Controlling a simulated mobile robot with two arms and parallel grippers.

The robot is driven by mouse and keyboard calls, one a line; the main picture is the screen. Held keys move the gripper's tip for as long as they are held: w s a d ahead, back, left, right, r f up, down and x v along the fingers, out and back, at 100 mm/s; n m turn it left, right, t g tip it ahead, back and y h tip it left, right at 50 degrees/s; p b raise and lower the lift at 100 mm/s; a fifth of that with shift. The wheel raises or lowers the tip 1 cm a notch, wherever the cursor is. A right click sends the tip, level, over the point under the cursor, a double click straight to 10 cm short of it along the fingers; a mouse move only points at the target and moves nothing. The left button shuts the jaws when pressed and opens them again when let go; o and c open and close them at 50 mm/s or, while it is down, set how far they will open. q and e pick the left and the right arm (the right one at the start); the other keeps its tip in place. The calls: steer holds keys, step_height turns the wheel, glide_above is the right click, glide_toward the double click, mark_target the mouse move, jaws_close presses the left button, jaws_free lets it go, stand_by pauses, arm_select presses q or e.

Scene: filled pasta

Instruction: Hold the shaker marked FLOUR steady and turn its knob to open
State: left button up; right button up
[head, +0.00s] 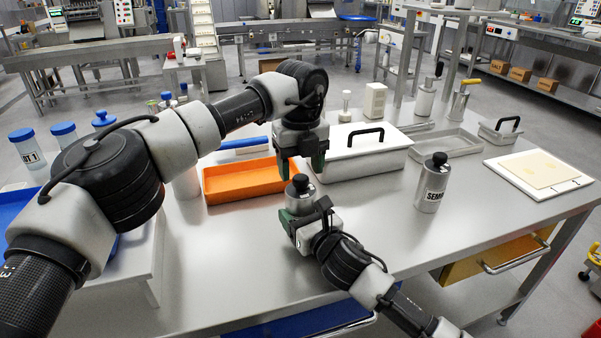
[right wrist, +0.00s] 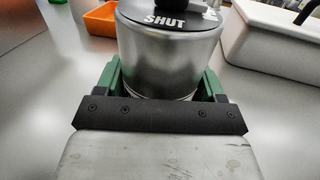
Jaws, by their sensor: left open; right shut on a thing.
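A metal shaker (head: 300,194) with a black knob on its lid stands upright on the steel table. It fills the top of the right wrist view (right wrist: 168,62), where its lid reads SHUT beside the knob. Its FLOUR label is not visible. My right gripper (head: 301,212) is shut around the shaker's body, one green finger on each side. My left gripper (head: 302,168) points down just above the knob, its fingers open and apart. In the head view the fingers do not appear to grip the knob, but the exact gap is hard to tell.
A second shaker marked SEMO (head: 431,187) stands to the right. An orange tray (head: 215,192) and a white lidded box (head: 345,165) are behind. A white board (head: 543,188) with a dough sheet lies at the right. The table front between is clear.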

mark_target(300, 177)
arm_select(q)
step_height(300, 177, up, 10)
stand_by(0.3)
arm_select(e)
steer(key=o, duration=1.2)
